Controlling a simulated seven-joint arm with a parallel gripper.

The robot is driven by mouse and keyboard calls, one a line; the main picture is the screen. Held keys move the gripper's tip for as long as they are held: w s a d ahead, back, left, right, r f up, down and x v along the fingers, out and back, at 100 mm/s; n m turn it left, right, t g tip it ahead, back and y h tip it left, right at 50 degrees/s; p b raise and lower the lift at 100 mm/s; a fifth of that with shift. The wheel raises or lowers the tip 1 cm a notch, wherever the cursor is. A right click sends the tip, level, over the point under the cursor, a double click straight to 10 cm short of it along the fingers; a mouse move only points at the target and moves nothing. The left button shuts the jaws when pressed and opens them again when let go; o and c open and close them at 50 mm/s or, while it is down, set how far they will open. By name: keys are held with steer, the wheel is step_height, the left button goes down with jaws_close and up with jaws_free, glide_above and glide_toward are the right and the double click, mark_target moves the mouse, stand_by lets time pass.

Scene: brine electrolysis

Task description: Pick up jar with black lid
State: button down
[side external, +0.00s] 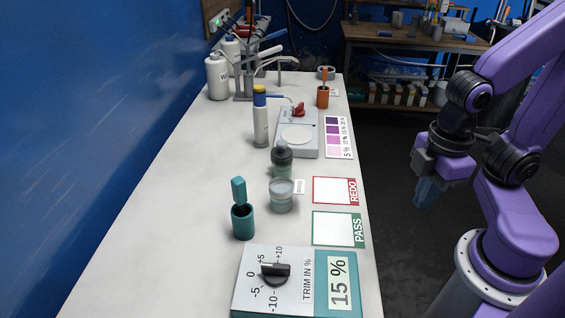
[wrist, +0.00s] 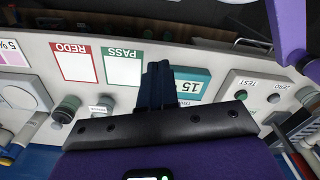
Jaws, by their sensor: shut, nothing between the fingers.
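The jar with the black lid (side external: 282,158) stands upright on the white bench, with a dark rounded top and a greenish lower body. Its lower part is partly hidden by a clear glass jar (side external: 281,196) in front of it. In the wrist view the lidded jar (wrist: 66,108) is left of my fingers, with the glass jar (wrist: 103,104) between them. My gripper (side external: 427,193) hangs off the bench's right side, clear of everything. It is shut and empty; its dark blue fingers also show in the wrist view (wrist: 158,85).
A teal cup with a stick (side external: 242,221) and the trim box (side external: 295,282) stand nearer the camera. A scale (side external: 297,138) and a yellow-capped bottle (side external: 260,117) are behind the jar. The REDO (side external: 334,190) and PASS (side external: 338,228) cards lie flat along the right edge.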

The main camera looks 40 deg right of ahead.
steer(key=shift+c, duration=0.8)
jaws_free()
steer(key=w+a+r+n, duration=0.1)
steer(key=w+a, duration=0.2)
steer(key=w, duration=0.2)
steer(key=w+a+r, duration=0.2)
steer(key=w, duration=0.3)
steer(key=n, duration=0.4)
glide_above(278, 143)
step_height(278, 143, down, 12)
steer(key=shift+f, duration=0.1)
steer(key=shift+s+d+f, duration=0.1)
steer(key=shift+d+f, duration=0.05)
steer(key=shift+f, duration=1.25)
steer(key=shift+d+f, duration=0.1)
steer(key=shift+f, duration=1.25)
